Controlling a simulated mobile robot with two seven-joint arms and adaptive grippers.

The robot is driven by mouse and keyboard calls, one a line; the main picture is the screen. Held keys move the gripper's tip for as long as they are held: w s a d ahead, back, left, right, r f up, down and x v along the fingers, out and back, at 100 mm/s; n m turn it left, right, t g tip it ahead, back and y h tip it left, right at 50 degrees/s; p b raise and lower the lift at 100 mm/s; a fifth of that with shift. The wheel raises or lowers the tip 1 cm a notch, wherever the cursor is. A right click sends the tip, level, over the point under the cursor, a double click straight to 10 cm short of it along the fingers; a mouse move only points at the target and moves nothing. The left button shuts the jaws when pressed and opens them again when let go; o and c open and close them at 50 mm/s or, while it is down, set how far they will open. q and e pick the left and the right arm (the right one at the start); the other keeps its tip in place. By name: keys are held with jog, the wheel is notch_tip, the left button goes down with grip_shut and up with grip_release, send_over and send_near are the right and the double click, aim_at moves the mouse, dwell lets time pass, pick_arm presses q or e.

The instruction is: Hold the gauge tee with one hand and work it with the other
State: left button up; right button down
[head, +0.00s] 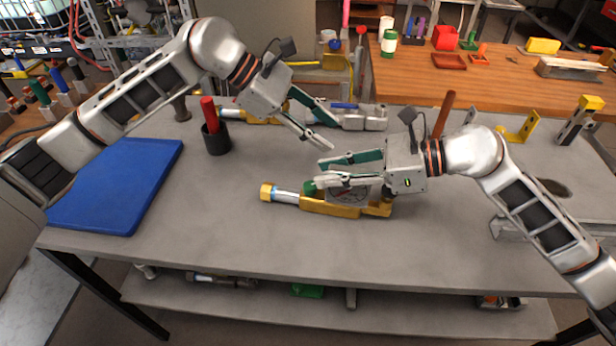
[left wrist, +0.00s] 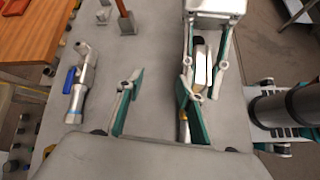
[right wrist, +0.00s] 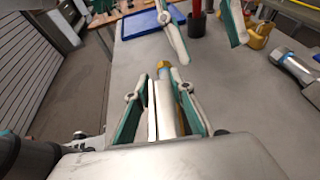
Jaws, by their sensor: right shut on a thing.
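The gauge tee lies on the grey bench, with a brass-yellow body (head: 335,208), a round dial, a green part and a silver pipe ending in a yellow nut (head: 267,192). My right gripper (head: 322,173) is shut on its round gauge housing (right wrist: 167,105); the fingers partly hide the dial. My left gripper (head: 334,134) is open and empty, above and behind the tee, apart from it. In the left wrist view its fingers (left wrist: 157,98) stand wide apart with bare bench between. Its fingers also show at the top of the right wrist view (right wrist: 208,28).
Behind lie a silver valve with a blue lever (head: 352,120) and another yellow fitting (head: 262,118). A black cup (head: 216,138) holds a red-handled tool. A blue mat (head: 122,185) lies at left. The front of the bench (head: 330,250) is clear.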

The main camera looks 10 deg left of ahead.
pick_arm(q)
jog(key=s+a+m+g+y, duration=0.1)
jog(key=m+g+y, duration=0.1)
jog(key=m+y, duration=0.1)
jog(key=m+g+y, duration=0.2)
jog(key=m+y, duration=0.1)
send_near(310, 185)
jog(key=x, duration=0.8)
jog(key=shift+s+f, duration=0.1)
jog(key=shift+f, duration=0.1)
grip_shut()
